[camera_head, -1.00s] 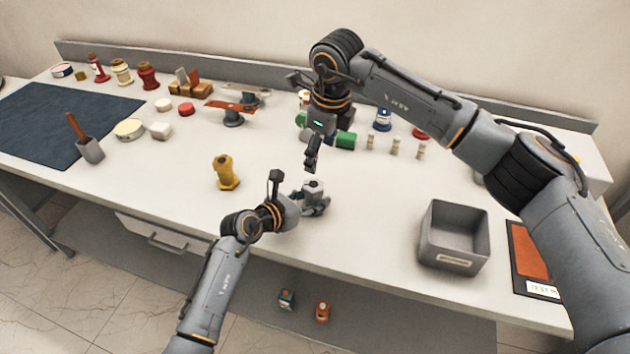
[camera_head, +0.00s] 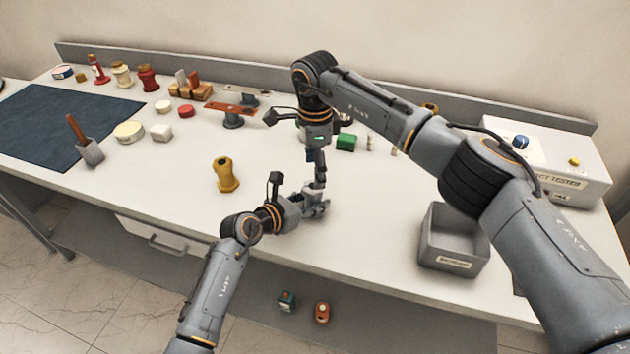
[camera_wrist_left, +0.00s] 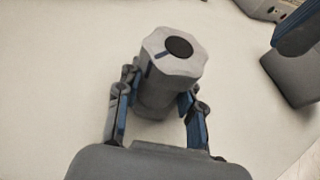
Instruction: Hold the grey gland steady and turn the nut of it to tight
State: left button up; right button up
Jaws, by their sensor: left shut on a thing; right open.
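The grey gland (camera_wrist_left: 155,98) stands upright in the left wrist view, with its pale faceted nut (camera_wrist_left: 172,50) on top. The nut has a dark round opening and a short dark mark on one side. My left gripper (camera_wrist_left: 158,92) is shut on the gland's body below the nut. In the head view the left gripper (camera_head: 308,203) holds the gland low over the table. My right gripper (camera_head: 319,182) is open and points down just above the gland, hiding part of it. Its fingers are not around the nut in the left wrist view.
A yellow bushing (camera_head: 226,175) stands left of the left gripper. A grey bin (camera_head: 453,240) is to the right. A green block (camera_head: 346,142) and small pale parts lie behind the right gripper. A tester box (camera_head: 555,165) stands at the back right. The front middle table is clear.

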aim_at(313, 190)
notch_tip(313, 190, down, 5)
jog(key=shift+r, duration=0.1)
dwell(0.3)
jog(key=c, duration=1.2)
jog(key=shift+o, duration=0.2)
